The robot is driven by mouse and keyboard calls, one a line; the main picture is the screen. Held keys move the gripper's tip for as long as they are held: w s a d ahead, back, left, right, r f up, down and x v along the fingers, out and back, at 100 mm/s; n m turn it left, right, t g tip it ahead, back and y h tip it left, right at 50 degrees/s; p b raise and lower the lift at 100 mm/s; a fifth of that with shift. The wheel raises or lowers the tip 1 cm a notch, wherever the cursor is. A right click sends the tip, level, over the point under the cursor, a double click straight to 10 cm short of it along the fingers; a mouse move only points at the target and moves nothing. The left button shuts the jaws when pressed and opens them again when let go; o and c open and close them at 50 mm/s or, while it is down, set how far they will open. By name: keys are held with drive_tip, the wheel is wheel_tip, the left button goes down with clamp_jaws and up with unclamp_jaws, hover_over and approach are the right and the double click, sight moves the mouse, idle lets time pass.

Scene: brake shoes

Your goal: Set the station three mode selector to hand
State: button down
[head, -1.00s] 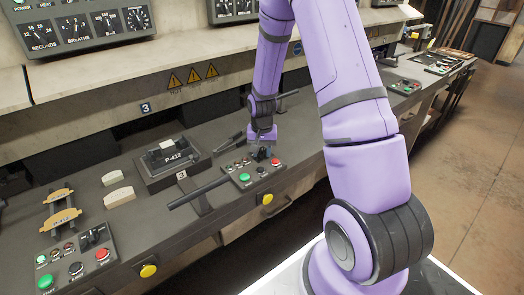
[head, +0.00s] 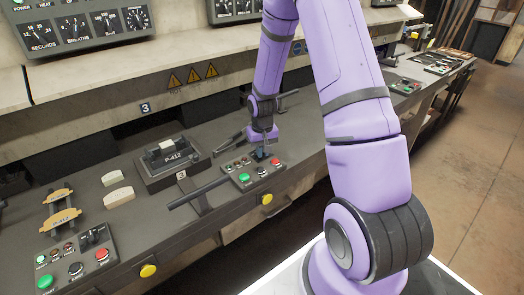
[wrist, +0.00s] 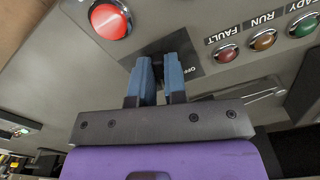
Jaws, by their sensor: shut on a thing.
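The station three control panel (head: 243,180) lies on the bench in the head view. Its mode selector, a dark knob (wrist: 158,47), shows only in part in the wrist view, mostly hidden by my fingers. An OFF label sits just right of the fingers there; the other position marks are hidden, so I cannot tell the selector's setting. My gripper (head: 262,149) is down at the panel's far right part. In the wrist view my gripper (wrist: 159,60) has its two blue fingers shut on the selector knob, with a narrow gap between them.
A red button (wrist: 110,20) is close to the left of the fingers. Fault, run and ready lamps (wrist: 264,39) are to the right. A dark lever bar (head: 198,192) lies left of the panel, and a block marked P-412 (head: 172,168) stands behind it.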

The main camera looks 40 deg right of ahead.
drive_tip(key=shift+d+n, duration=0.1)
drive_tip(key=shift+n, duration=1.6)
drive_tip(key=c, duration=1.2)
unclamp_jaws()
drive_tip(key=shift+o, duration=0.2)
wheel_tip(320, 180, up, 11)
drive_tip(key=shift+f, duration=0.1)
